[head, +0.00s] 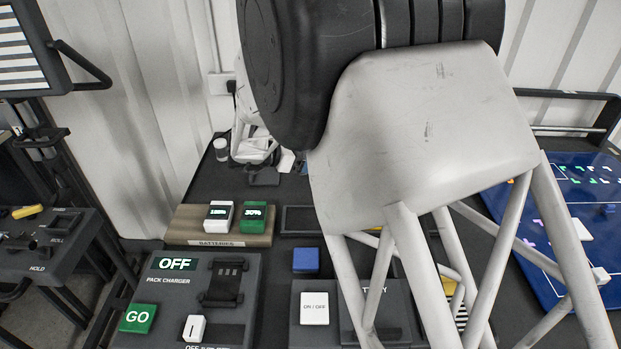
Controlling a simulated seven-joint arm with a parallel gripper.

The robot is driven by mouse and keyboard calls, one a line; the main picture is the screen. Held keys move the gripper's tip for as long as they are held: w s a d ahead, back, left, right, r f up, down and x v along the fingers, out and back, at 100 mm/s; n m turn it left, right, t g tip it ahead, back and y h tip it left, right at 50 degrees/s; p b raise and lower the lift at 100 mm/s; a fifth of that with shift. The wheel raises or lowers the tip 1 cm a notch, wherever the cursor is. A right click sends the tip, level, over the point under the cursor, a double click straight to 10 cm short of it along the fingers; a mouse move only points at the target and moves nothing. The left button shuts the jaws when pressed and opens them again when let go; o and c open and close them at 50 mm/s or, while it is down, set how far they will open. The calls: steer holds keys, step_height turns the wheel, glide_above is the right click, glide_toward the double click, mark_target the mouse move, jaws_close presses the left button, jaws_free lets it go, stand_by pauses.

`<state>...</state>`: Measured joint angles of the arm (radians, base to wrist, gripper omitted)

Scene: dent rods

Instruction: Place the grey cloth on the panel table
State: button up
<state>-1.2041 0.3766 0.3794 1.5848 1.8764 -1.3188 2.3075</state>
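I cannot pick out a grey cloth with certainty. A small dark grey item (264,177) lies at the back of the dark table (190,195), too small to identify. I cannot tell which surface is the panel table. A white arm end, which seems to be my gripper (268,162), is low over the back of that table, close to the dark item. Its fingers are not clear, and I cannot tell whether it holds anything. My large pale arm link and its tubes hide the middle and right of the table.
A battery rack (217,240) holds a white and a green battery. The pack charger (175,285) reads OFF. A blue block (305,260) and an ON/OFF box (315,308) stand right of it. A blue board (563,225) is at right, a striped panel (20,52) at upper left.

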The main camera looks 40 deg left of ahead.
steer(key=shift+f, duration=3)
steer(key=shift+f, duration=1.85)
steer(key=shift+f, duration=0.1)
steer(key=o, duration=0.9)
steer(key=v, duration=1.2)
steer(key=shift+a, duration=0.1)
